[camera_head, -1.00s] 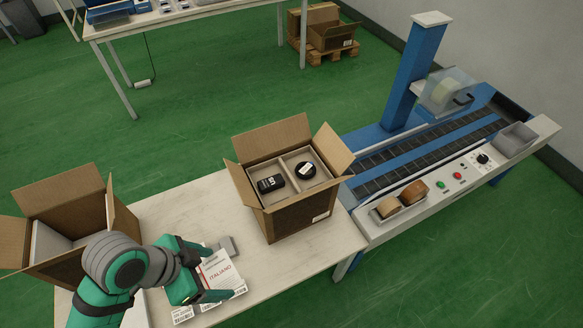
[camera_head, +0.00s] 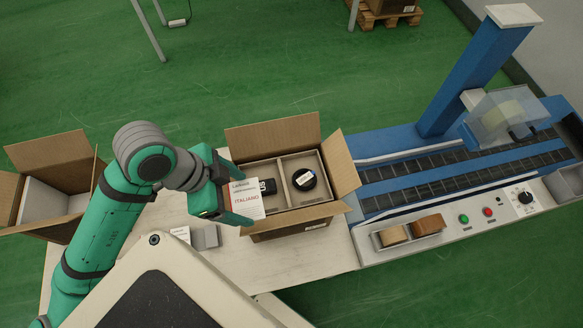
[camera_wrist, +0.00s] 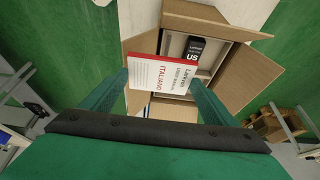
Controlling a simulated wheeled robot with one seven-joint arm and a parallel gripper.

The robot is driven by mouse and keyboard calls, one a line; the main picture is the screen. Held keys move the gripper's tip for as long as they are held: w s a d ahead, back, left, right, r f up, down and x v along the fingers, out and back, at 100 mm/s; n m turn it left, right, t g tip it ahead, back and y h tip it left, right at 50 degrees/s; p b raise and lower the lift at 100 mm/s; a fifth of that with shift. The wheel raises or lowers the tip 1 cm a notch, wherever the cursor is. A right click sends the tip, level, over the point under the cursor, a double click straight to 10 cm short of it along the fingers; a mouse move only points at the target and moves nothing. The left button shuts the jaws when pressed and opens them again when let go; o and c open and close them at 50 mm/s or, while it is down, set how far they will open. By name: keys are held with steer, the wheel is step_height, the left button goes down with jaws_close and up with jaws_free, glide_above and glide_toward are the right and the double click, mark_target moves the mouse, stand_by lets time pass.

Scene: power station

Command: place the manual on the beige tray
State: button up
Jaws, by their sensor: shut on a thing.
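The manual, a white booklet with red "ITALIANO" print (camera_head: 246,200), is between the fingers of my gripper (camera_head: 240,193). It also shows in the wrist view (camera_wrist: 160,76), with one finger at each side. My gripper is shut on it and holds it at the left side of the open cardboard box, overlapping its left edge in view. A beige divided tray (camera_head: 285,184) sits inside this box. A black packet (camera_head: 267,187) lies in its left compartment and a round black item (camera_head: 305,180) in its right one. The manual hides part of the left compartment.
The open box (camera_head: 292,223) has its flaps spread outward on the pale table (camera_head: 310,258). A small grey block (camera_head: 206,237) and another white booklet (camera_head: 180,233) lie near the front. Another open box (camera_head: 50,165) stands left. A blue conveyor (camera_head: 430,165) stands right.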

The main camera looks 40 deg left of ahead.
steer(key=shift+w+d+f, duration=0.1)
steer(key=shift+w+f, duration=3.15)
steer(key=shift+w, duration=0.15)
steer(key=shift+w+d+f, duration=0.1)
steer(key=shift+w+f, duration=3.1)
steer(key=shift+w, duration=0.15)
steer(key=o, duration=1)
steer(key=v, duration=1.2)
steer(key=shift+a, duration=0.1)
